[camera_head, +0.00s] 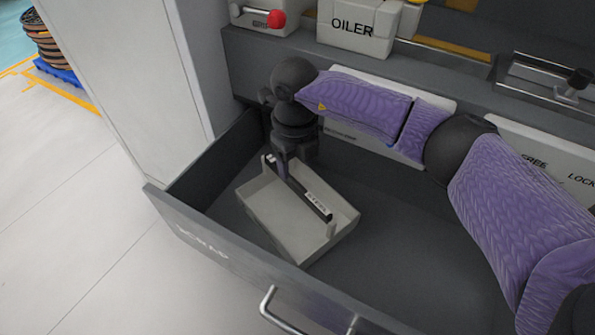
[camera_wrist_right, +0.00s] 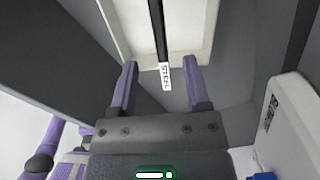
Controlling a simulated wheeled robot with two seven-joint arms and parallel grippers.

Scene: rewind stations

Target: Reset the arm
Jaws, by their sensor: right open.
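My right arm reaches in from the right in the head view. Its right gripper (camera_head: 284,168) points down into the open grey drawer (camera_head: 232,250), at the back edge of a beige tray (camera_head: 290,238). A dark bar with a white label (camera_head: 318,205) lies across the tray. In the right wrist view the right gripper (camera_wrist_right: 160,75) is open, its purple fingers apart. The bar (camera_wrist_right: 158,35) there runs between them, its label reading "STEEL", inside the tray (camera_wrist_right: 128,30). I cannot tell whether the fingers touch the tray. My left gripper is in neither view.
An "OILER" box (camera_head: 352,28) and a lever with a red knob (camera_head: 276,18) stand above the drawer. The drawer floor (camera_head: 365,245) right of the tray is bare. Stacked coils (camera_head: 55,42) stand far left.

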